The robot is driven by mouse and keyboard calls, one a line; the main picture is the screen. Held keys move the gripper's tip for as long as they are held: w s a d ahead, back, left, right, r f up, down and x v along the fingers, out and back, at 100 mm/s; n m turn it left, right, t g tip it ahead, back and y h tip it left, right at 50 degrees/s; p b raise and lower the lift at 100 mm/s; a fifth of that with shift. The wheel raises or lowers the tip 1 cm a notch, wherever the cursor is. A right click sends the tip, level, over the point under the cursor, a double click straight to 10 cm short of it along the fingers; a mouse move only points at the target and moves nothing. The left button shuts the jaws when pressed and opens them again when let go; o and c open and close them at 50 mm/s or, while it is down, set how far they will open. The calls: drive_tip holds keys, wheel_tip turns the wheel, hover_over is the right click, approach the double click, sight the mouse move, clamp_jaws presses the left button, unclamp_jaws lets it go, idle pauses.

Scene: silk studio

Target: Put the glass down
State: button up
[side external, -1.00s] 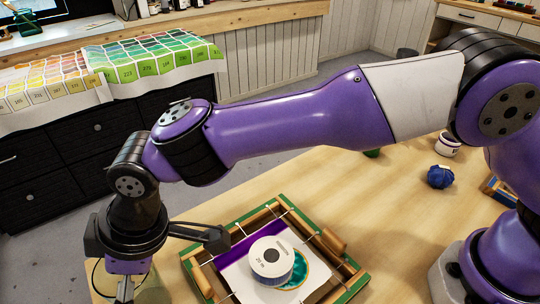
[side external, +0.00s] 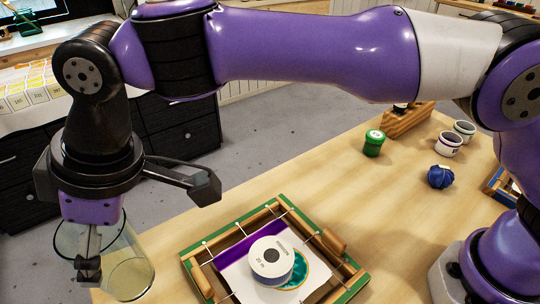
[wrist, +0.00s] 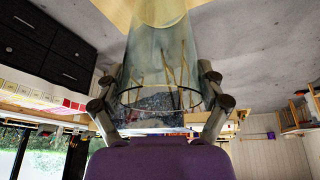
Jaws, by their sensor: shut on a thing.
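The glass (side external: 128,268) is a clear, see-through vessel at the lower left of the side view. My gripper (side external: 90,262) is shut on it, with a finger showing against its wall near the rim. In the wrist view the glass (wrist: 160,62) stands out between the two fingers of my gripper (wrist: 165,100), and its round rim faces the camera. Its lower end in the side view is near the table's left edge; I cannot tell whether it touches the table.
A green jar (side external: 374,143), white pots (side external: 449,144) and a blue ball-shaped thing (side external: 440,177) stand farther back. Bare table (side external: 330,190) lies between.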

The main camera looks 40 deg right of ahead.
drive_tip(key=s+d+r+m+t+h, duration=0.1)
drive_tip(key=d+r+m+h, duration=0.15)
drive_tip(key=d+m, duration=0.8)
drive_tip(key=d+r+m+t+h, duration=0.1)
drive_tip(key=d+m+h, duration=0.35)
drive_tip(key=d, duration=1.15)
drive_tip(key=w+d+f, duration=0.3)
drive_tip(key=d+f, duration=0.1)
drive_tip(key=f, duration=0.1)
drive_tip(key=w+d+f+m+y, duration=0.1)
drive_tip(key=w+d+f, duration=0.2)
drive_tip(key=d+f, duration=0.2)
drive_tip(key=shift+w+d+f+y, duration=0.15)
drive_tip(key=shift+w+f+y, duration=0.2)
drive_tip(key=shift+f, duration=0.45)
drive_tip(key=shift+f, duration=0.15)
drive_tip(key=o, duration=1.2)
drive_tip(key=shift+o, duration=0.2)
